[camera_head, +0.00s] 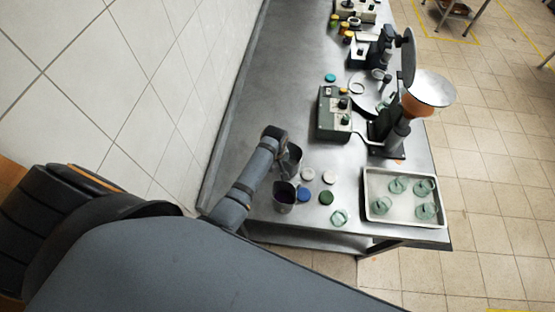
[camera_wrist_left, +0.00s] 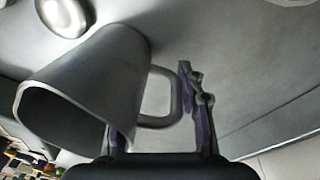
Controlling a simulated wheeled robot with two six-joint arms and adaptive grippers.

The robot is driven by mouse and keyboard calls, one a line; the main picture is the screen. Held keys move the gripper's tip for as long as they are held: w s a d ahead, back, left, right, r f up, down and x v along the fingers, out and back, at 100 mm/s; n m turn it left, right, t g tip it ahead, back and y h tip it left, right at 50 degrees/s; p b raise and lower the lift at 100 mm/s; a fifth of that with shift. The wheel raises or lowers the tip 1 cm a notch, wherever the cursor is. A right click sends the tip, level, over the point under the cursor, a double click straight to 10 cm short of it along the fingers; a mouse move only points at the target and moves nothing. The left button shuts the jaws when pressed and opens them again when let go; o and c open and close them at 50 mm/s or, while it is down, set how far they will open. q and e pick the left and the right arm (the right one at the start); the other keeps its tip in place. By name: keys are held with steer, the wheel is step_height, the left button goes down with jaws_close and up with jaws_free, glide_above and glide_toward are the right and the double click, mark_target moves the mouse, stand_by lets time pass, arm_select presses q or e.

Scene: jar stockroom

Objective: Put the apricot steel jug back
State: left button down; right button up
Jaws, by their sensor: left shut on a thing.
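A plain grey steel jug (camera_wrist_left: 90,85) fills the left of the left wrist view, with its open mouth towards the lower left. My left gripper (camera_wrist_left: 160,125) is shut on its handle; one finger is partly hidden behind the jug. In the head view the held jug (camera_head: 291,161) is mostly hidden beside my left wrist, near the wall side of the steel table. I cannot see an apricot colour on it, nor tell whether it touches the table. Another steel jug (camera_head: 284,199) with dark purple inside stands nearer on the table. My right gripper is not in view.
Several lids, including a blue lid (camera_head: 303,194) and a dark green lid (camera_head: 326,197), lie right of the jugs. A glass jar (camera_head: 339,218) stands near the front edge. A tray (camera_head: 385,219) holds several jars. A green machine (camera_head: 335,113) stands behind. The wall-side table strip is clear.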

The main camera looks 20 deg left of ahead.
arm_select(q)
steer(key=shift+w+f, duration=0.25)
steer(key=shift+w, duration=0.15)
steer(key=c, duration=1.1)
jaws_free()
steer(key=shift+s+d, duration=0.15)
steer(key=shift+s, duration=0.05)
steer(key=shift+o, duration=1.4)
steer(key=shift+s+d+r, duration=0.2)
steer(key=shift+s+r, duration=0.05)
steer(key=shift+w+a, duration=0.2)
steer(key=shift+r, duration=0.3)
step_height(320, 180, up, 11)
steer(key=s+b, duration=0.1)
steer(key=b, duration=0.1)
steer(key=shift+s+d+r, duration=0.15)
steer(key=shift+s+d, duration=0.1)
steer(key=shift+s, duration=0.1)
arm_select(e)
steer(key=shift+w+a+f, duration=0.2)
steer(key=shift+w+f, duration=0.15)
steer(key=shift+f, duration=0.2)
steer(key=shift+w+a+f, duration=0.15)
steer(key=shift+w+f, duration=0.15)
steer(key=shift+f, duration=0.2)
